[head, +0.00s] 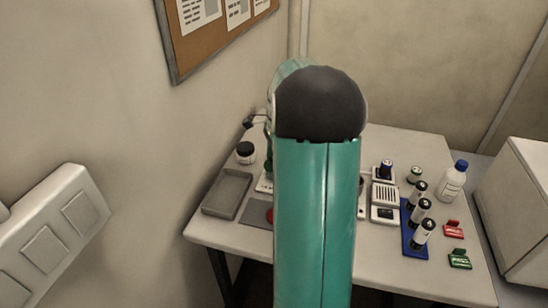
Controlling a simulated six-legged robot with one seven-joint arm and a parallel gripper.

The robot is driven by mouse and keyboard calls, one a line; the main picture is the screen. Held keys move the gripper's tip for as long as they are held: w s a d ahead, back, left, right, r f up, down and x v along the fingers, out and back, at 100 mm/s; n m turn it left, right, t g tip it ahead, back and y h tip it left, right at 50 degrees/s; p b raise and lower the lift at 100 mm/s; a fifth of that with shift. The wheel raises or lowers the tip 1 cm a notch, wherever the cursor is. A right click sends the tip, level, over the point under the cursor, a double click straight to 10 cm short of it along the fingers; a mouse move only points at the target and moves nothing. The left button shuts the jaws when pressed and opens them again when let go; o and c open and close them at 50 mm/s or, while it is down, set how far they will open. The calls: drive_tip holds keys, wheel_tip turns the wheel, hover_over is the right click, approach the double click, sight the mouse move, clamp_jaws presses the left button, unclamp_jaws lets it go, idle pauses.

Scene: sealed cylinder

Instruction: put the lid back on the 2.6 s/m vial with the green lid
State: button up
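Several white vials with dark caps stand in a blue rack (408,243) on the right of the table; the nearest vial (423,236) is clearest. I cannot read any labels or tell which vial is the 2.6 s/m one. A small container with a green top (414,174) stands behind the rack. A small green item (460,260) lies at the front right, but I cannot tell whether it is a lid. My teal arm covers the middle of the table, and my gripper does not show.
The table (440,284) also holds a grey tray (228,193), a dark-lidded jar (245,153), a white device (384,194) with a dark vial (386,168), a blue-capped bottle (452,181) and a red item (453,229). A wall bounds the left, a white box (515,210) the right.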

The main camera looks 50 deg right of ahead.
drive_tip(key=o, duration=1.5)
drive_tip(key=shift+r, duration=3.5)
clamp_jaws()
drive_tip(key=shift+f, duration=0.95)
